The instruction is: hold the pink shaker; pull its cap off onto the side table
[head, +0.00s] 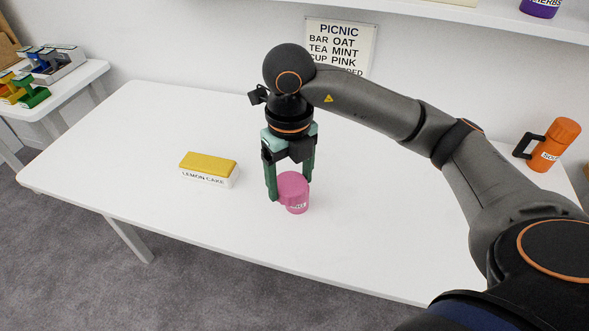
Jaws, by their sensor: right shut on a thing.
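The pink shaker (297,207) stands upright on the large white table, with a small white label on its lower front. Its upper part looks slightly wider and is the same pink; I cannot clearly tell where the cap ends. My right gripper (290,188) points down from above with its green fingers on either side of the shaker, shut on it. The far finger is partly hidden behind the shaker. A smaller white side table (88,77) stands at the upper left, apart from the large table. My left gripper is not in view.
A yellow-topped lemon cake box (208,172) lies left of the shaker. An orange mug (556,145) stands at the right. Several colored items (50,62) crowd the side table. A picnic sign (341,46) hangs on the wall. The large table's left part (110,150) is clear.

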